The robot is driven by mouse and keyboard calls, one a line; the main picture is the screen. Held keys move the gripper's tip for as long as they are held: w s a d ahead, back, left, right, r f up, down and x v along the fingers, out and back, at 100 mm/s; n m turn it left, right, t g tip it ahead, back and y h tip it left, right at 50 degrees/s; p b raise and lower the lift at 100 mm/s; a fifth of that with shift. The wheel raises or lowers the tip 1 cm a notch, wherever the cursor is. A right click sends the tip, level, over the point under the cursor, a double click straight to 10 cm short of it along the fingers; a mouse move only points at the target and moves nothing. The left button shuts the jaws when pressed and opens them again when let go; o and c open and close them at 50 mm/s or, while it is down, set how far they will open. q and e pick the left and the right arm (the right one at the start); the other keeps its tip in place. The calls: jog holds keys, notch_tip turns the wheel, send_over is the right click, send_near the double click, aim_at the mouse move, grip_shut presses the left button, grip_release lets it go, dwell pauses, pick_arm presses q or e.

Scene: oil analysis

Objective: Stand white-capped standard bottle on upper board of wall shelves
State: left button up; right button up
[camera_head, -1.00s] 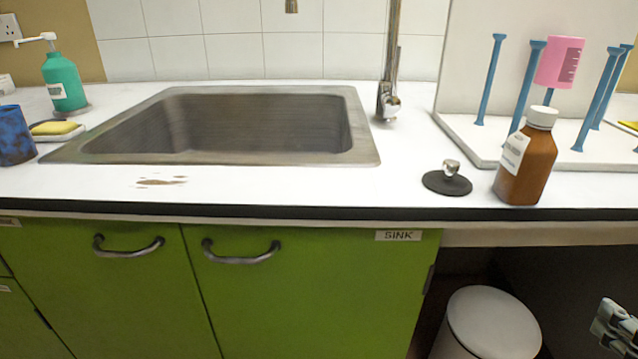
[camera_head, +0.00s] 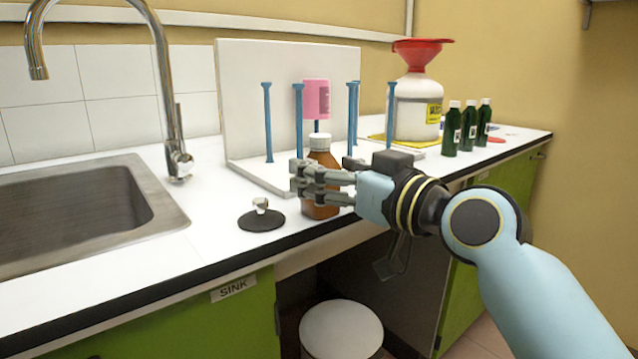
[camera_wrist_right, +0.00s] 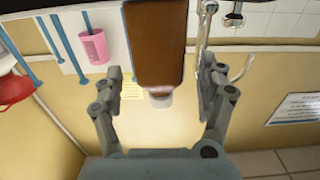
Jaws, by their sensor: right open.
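The brown standard bottle (camera_head: 320,160) with a white cap (camera_head: 320,141) stands upright on the white counter near its front edge. My right gripper (camera_head: 300,180) reaches in from the right, and its fingers hide the middle of the bottle. The right wrist view shows the bottle (camera_wrist_right: 158,42) between the two spread fingers of my right gripper (camera_wrist_right: 160,85), with a visible gap on each side. The gripper is open. I do not see the wall shelves or my left gripper.
Behind the bottle stands a white drying rack (camera_head: 240,90) with blue pegs and a pink beaker (camera_head: 316,98). A black disc with a knob (camera_head: 261,219) lies left of it. Further right are a white container with a red funnel (camera_head: 422,52) and green bottles (camera_head: 468,125). The sink (camera_head: 100,205) is left.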

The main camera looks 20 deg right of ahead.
jog(key=shift+x, duration=1.1)
jog(key=c, duration=1.4)
